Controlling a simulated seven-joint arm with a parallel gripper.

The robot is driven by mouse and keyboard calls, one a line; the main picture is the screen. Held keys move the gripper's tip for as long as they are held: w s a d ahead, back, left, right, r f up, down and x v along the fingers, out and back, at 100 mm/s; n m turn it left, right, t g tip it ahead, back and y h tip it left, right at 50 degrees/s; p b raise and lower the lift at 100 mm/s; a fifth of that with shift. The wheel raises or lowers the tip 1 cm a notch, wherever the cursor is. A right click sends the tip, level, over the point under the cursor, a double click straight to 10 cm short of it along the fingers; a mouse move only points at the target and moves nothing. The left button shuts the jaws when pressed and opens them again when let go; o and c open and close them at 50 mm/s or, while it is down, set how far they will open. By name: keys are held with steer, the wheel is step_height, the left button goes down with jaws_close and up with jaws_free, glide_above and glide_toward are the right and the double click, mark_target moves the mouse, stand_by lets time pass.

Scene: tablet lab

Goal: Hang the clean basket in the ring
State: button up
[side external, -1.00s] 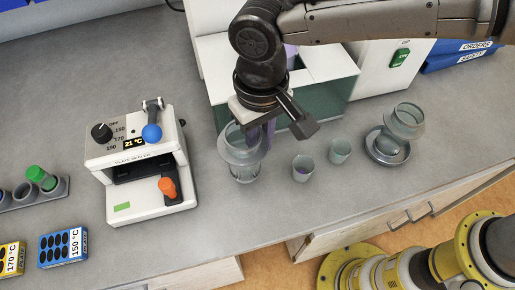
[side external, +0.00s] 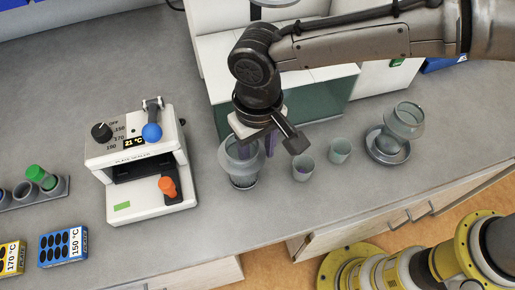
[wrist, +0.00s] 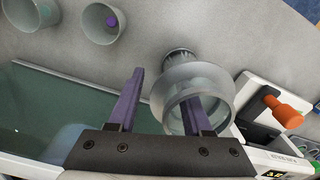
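A clear glass-like basket (side external: 242,160) with a wide flared rim and narrower lower part stands on the counter below my gripper (side external: 258,150). In the wrist view the same basket (wrist: 180,80) is between and beside my purple fingers (wrist: 162,86). They are apart: the right one overlaps the basket's mouth, the left one is outside, with a gap to the wall. A second similar basket (side external: 404,120) leans in a round dish (side external: 376,150) at the right. A grey band (side external: 275,3) at the top edge may be the ring; it is mostly cut off. Cleanness cannot be told.
Two small cups (side external: 303,168) (side external: 340,151) stand right of the basket; one holds a purple piece in the wrist view (wrist: 110,21). A white sealer (side external: 140,165) with an orange handle stands left. A white, green-fronted unit (side external: 335,97) stands behind. The front counter is clear.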

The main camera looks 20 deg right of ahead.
steer(key=shift+r, duration=0.1)
step_height(320, 180, up, 12)
steer(key=shift+r, duration=0.1)
stand_by(0.4)
